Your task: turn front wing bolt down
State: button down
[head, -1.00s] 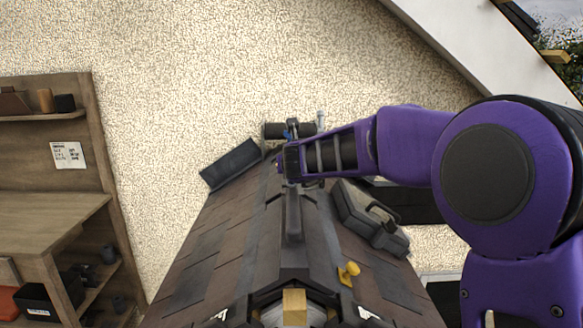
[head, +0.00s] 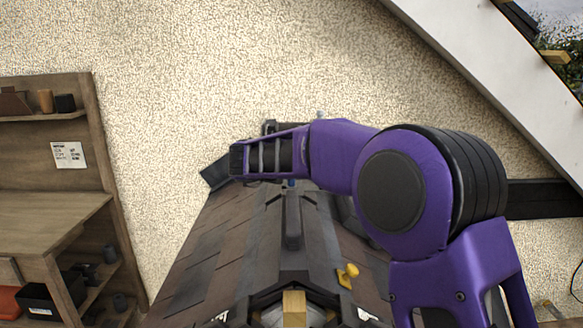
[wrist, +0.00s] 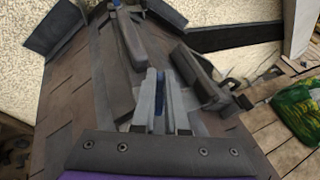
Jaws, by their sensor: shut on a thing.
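In the wrist view my gripper (wrist: 159,101) has its two pale grey fingers close together. A narrow blue piece (wrist: 160,86) shows between them, and the fingers are shut on it. I cannot tell from its shape whether it is the front wing bolt. A dark ridge piece (wrist: 118,60) lies just left of the fingers, along the roof ridge. In the head view the ridge piece (head: 292,222) runs along the middle of the roof. A small blue part (head: 291,183) stands at its far end. My fingertips are hidden there behind my purple arm.
The shingled roof (head: 225,240) slopes to both sides. A yellow knob (head: 347,273) sits on its right slope. A dark case with a handle (wrist: 205,78) lies right of my fingers. A wooden shelf (head: 60,205) stands at the left, before a rough pale wall (head: 240,60).

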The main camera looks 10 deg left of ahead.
jog(key=shift+r, duration=0.55)
jog(key=c, duration=1.1)
grip_release()
jog(key=shift+o, duration=0.8)
jog(key=shift+f, duration=0.25)
jog(key=v, duration=1.7)
jog(key=shift+s, duration=0.3)
